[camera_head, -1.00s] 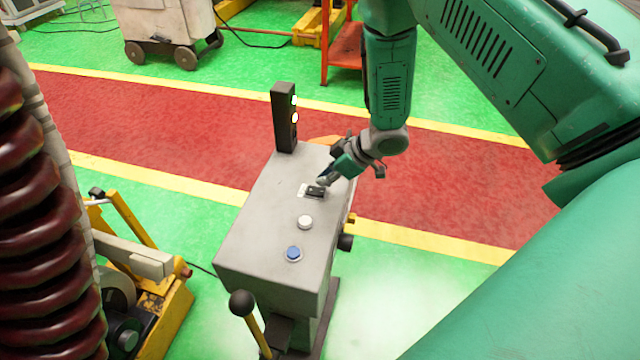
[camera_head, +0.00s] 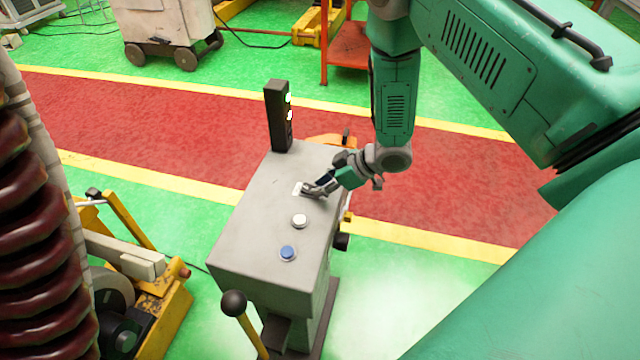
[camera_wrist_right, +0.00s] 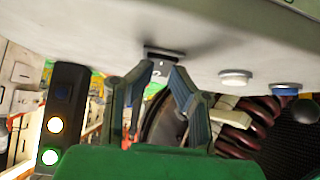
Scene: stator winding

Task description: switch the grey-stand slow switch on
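The grey stand (camera_head: 262,215) is in the middle of the head view, its top sloping toward me. The right wrist view shows the dark switch (camera_wrist_right: 164,53) on the stand's surface. My right gripper (camera_head: 308,189) is at the switch; in the wrist view its two fingertips (camera_wrist_right: 163,69) lean inward with a gap between them, close to the switch. Whether they touch it I cannot tell. My left gripper is not in view.
A white button (camera_head: 299,221) and a blue button (camera_head: 288,253) sit nearer me on the stand. A dark light post (camera_head: 278,117) with lit lamps rises at its far end. A ball-topped lever (camera_head: 234,303) stands in front. A dark red coil (camera_head: 40,240) fills the left edge.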

